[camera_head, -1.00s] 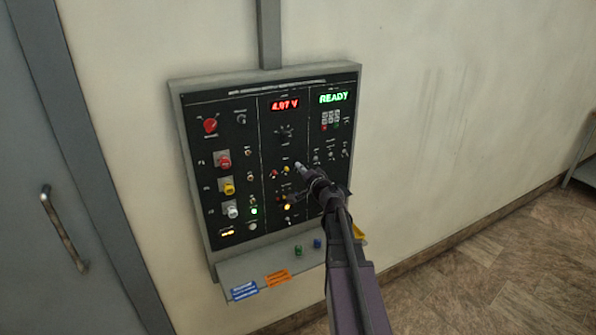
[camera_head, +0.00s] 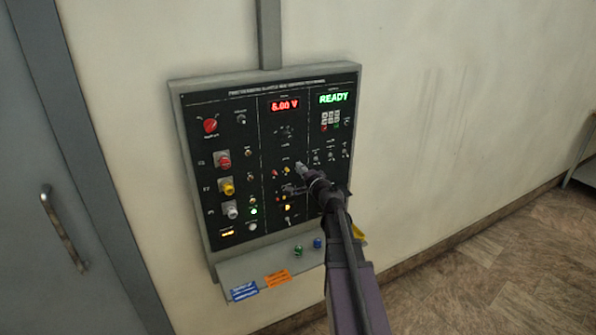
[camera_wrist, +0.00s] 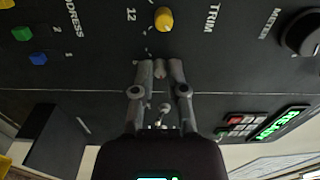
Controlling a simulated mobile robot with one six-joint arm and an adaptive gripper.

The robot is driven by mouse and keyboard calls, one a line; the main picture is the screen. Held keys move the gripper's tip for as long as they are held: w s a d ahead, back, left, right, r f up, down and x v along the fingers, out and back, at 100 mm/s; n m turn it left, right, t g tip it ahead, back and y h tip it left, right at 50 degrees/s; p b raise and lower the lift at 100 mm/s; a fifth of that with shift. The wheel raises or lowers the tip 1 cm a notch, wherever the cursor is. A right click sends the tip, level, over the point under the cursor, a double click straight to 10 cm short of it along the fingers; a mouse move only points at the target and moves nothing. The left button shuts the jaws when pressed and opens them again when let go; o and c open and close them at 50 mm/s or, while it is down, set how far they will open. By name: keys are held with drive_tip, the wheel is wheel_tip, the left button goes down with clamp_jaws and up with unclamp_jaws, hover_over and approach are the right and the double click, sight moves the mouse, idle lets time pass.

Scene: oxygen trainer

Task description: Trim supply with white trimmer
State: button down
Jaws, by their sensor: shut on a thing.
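The supply display (camera_head: 285,105) on the wall panel shows red digits that look like 5.00 V. My gripper (camera_head: 302,168) is at the trim row, at the right end of it. In the wrist view my gripper (camera_wrist: 160,70) has its two fingers closed around a small pale knob, the white trimmer (camera_wrist: 160,68), which is mostly hidden between the fingertips. The yellow trimmer (camera_wrist: 163,18) stands just beyond the fingertips, apart from them, near the TRIM label. It also shows in the head view (camera_head: 286,170).
The panel (camera_head: 190,150) carries several knobs, jacks, lamps and a keypad (camera_head: 330,119); a green READY display (camera_head: 333,98) is at upper right. A shelf (camera_head: 232,277) with coloured tags and plugs juts out below. A door (camera_head: 75,180) is at left.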

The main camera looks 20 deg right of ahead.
drive_tip(key=c, duration=0.7)
unclamp_jaws()
drive_tip(key=shift+s+d, duration=0.2)
drive_tip(key=shift+s, duration=3.55)
drive_tip(key=shift+a, duration=0.1)
